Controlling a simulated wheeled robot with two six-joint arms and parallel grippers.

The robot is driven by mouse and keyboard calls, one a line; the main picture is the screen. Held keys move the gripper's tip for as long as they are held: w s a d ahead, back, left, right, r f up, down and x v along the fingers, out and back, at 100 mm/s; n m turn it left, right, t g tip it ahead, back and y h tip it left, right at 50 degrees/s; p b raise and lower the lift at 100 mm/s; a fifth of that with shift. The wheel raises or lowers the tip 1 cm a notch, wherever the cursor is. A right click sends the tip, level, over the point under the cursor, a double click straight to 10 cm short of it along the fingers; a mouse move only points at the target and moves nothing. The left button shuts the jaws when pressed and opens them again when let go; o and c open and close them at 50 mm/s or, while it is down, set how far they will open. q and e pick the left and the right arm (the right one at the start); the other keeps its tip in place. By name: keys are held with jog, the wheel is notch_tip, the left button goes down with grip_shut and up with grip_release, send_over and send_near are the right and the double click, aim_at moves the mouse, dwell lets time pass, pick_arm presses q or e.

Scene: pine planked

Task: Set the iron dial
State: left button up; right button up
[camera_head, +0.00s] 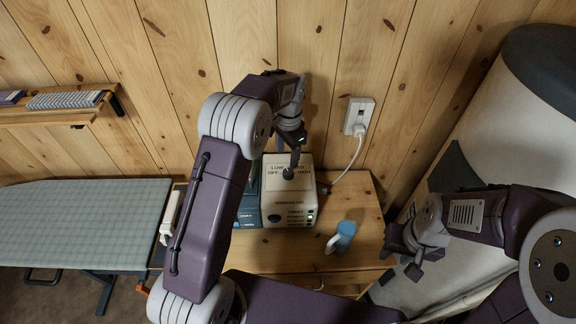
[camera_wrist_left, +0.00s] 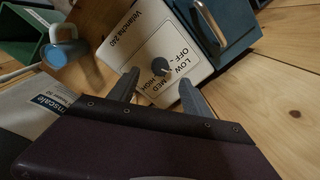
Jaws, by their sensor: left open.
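The iron dial is a dark round knob (camera_head: 288,173) on the top face of a cream box (camera_head: 298,207). In the left wrist view the dial (camera_wrist_left: 159,68) is ringed by the words OFF, LOW, MED and HIGH. Its exact pointing direction is too small to tell. My left gripper (camera_head: 294,157) is right above the dial, pointing down at it. In the left wrist view its two fingers (camera_wrist_left: 159,78) stand apart with the dial between or just beyond their tips; contact cannot be told. My right gripper (camera_head: 401,262) hangs off the table's right side, fingers apart and empty.
A blue mug (camera_head: 343,236) stands on the wooden table (camera_head: 284,260) right of the box. A blue box (camera_head: 249,207) adjoins the cream box at left. A cord runs to a wall outlet (camera_head: 358,116). An ironing board (camera_head: 80,222) is at left and a large white cylinder at right.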

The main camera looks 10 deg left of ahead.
aim_at(288, 172)
pick_arm(q)
jog(key=f, duration=0.3)
jog(key=w+f+p, duration=0.1)
jog(key=f, duration=0.2)
jog(key=shift+w+d+f, duration=0.1)
jog(key=shift+w+f, duration=0.1)
jog(key=shift+f, duration=0.05)
jog(key=shift+s+a+f+p, duration=0.1)
jog(key=shift+f+p, duration=0.05)
jog(key=shift+f, duration=0.45)
jog(key=shift+a+f+p, duration=0.1)
jog(key=shift+f+p, duration=0.05)
jog(key=shift+f, duration=0.4)
jog(key=shift+s+f, duration=0.2)
jog(key=shift+f, duration=0.1)
jog(key=shift+w+f, duration=0.1)
jog(key=shift+w, duration=0.05)
grip_shut()
pick_arm(e)
jog(key=shift+w+d+r, duration=0.15)
jog(key=shift+w+r, duration=0.3)
jog(key=shift+r, duration=0.2)
